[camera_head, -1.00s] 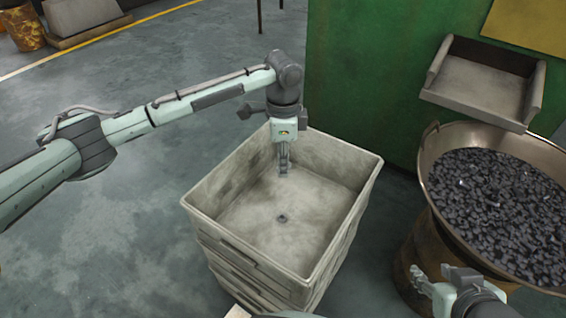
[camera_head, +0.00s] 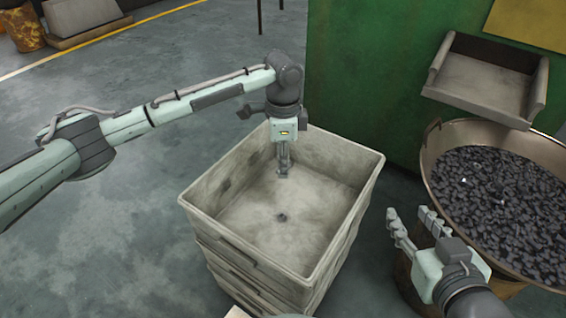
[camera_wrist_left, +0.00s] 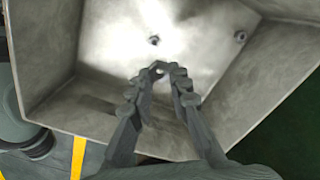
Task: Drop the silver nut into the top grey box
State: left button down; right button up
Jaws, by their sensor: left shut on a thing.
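The top grey box (camera_head: 233,229) is an open, worn crate on top of a stack. My left gripper (camera_head: 284,172) points down inside it, near its far side and above its floor. In the left wrist view the fingertips (camera_wrist_left: 164,70) are nearly together, shut on a small silver nut (camera_wrist_left: 160,71), mostly hidden between them. A small dark round piece (camera_head: 281,217) lies on the box floor. The left wrist view shows two such round spots on the floor, one of them at the right (camera_wrist_left: 240,36). My right gripper (camera_head: 412,222) is open and empty, right of the box.
A wide metal bowl (camera_head: 436,150) full of dark small parts (camera_head: 500,205) stands on a rusty drum at the right. A grey chute tray (camera_head: 485,82) juts from a green machine (camera_head: 370,80) behind. The floor left of the box is clear.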

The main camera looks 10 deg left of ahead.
pick_arm(q)
jog(key=c, duration=1.3)
grip_release()
jog(key=shift+c, duration=0.2)
notch_tip(320, 180, up, 12)
